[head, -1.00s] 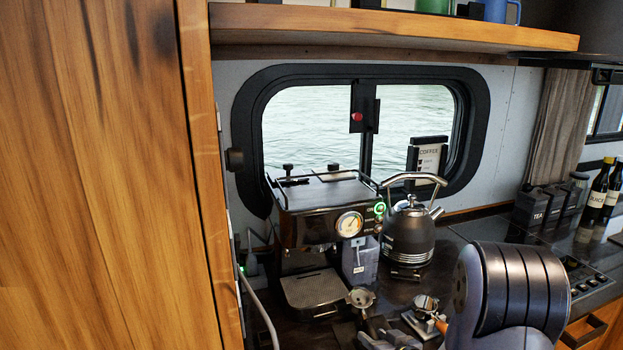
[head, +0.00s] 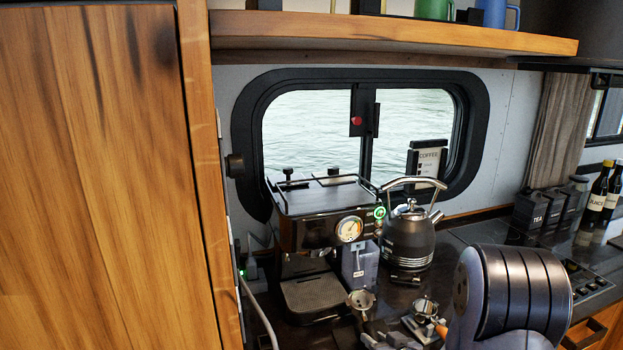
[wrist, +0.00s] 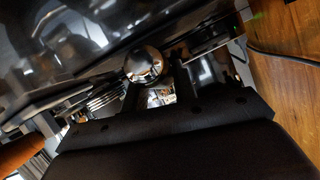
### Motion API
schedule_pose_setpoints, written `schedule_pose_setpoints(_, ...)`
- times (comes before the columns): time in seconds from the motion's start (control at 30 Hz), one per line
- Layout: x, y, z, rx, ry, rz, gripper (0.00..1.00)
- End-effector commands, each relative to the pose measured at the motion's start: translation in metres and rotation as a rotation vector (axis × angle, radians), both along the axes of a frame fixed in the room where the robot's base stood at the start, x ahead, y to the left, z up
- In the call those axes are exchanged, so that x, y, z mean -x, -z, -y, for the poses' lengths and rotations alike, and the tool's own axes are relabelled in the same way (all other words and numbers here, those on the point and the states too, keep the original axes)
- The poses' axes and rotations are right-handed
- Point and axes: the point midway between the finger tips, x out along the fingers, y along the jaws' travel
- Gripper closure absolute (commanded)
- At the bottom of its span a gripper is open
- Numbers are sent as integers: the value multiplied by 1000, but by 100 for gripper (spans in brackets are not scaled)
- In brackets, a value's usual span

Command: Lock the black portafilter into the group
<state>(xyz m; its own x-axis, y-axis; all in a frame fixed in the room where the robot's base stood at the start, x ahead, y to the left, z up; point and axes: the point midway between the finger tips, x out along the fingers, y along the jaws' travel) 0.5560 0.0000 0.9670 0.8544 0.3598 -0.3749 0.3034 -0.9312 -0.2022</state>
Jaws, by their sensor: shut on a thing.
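The black portafilter (head: 361,302) shows in the head view as a round metal basket, in front of the espresso machine and right of its drip tray. Its dark handle runs down toward my gripper (head: 388,341), at the bottom edge of the view. My gripper is shut on this portafilter; the grip itself is poorly seen. In the wrist view, a shiny round metal part (wrist: 143,65) shows just beyond the dark jaws (wrist: 153,98). The espresso machine (head: 318,228) stands under the window. Its group is in shadow beneath the front housing, above the drip tray (head: 315,296). The portafilter is apart from it.
A second portafilter (head: 424,309) with an orange-brown handle sits on a small stand to the right. A grey container (head: 360,266) and a dark kettle (head: 408,236) stand right of the machine. A wooden panel (head: 110,180) closes the left side; a shelf (head: 390,32) hangs above.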

Motion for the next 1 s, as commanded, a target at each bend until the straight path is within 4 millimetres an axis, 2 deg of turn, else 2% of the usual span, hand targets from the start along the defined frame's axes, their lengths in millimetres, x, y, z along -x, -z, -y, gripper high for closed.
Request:
schedule_pose_setpoints(0.03, 0, -6, 0, 0, 0, 3, 100)
schedule_pose_setpoints(0.7, 0, -39, 0, 0, 0, 2, 100)
schedule_pose_setpoints(1.0, 0, -43, 0, 0, 0, 2, 100)
